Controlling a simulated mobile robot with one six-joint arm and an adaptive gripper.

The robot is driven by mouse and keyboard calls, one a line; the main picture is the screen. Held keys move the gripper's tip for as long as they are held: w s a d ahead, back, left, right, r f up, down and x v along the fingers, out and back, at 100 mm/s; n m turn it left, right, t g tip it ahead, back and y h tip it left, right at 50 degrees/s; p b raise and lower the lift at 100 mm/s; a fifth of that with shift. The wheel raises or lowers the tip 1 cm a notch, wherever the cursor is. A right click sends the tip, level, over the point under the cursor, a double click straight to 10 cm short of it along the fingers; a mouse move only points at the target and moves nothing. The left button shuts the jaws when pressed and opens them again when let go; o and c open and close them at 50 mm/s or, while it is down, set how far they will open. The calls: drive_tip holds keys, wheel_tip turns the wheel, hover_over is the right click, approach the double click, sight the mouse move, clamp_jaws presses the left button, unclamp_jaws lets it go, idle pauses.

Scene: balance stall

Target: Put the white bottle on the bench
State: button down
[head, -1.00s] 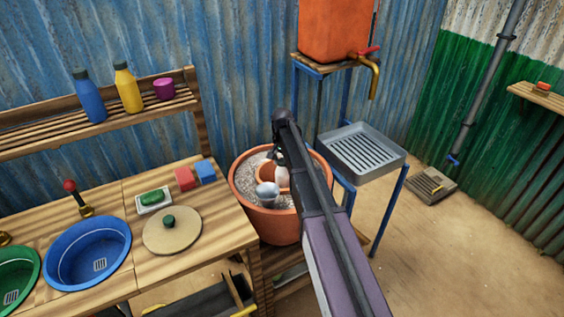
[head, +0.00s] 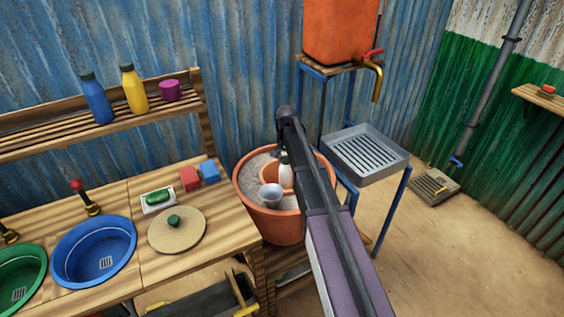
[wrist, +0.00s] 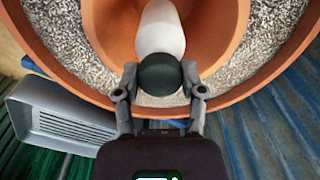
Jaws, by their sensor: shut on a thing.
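The white bottle (head: 285,175) with a dark cap shows just left of my arm in the head view, over the inner clay bowl of a large clay pot (head: 268,229). In the wrist view my gripper (wrist: 160,84) is shut on the white bottle (wrist: 160,30), its fingers on either side of the dark green cap. I cannot tell whether the bottle's base touches the inner bowl. The wooden bench (head: 215,238) stands to the left of the pot. My gripper is mostly hidden behind the arm in the head view.
The bench holds a blue basin (head: 94,250), a round lid (head: 176,229), a soap dish (head: 158,200) and red and blue blocks (head: 209,172). A grey drain tray (head: 366,153) stands right of the pot.

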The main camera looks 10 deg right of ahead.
wheel_tip(320, 180, up, 21)
drive_tip(key=p, duration=2)
drive_tip(key=shift+p, duration=0.4)
drive_tip(key=shift+a+f, duration=0.1)
drive_tip(key=shift+f, duration=0.05)
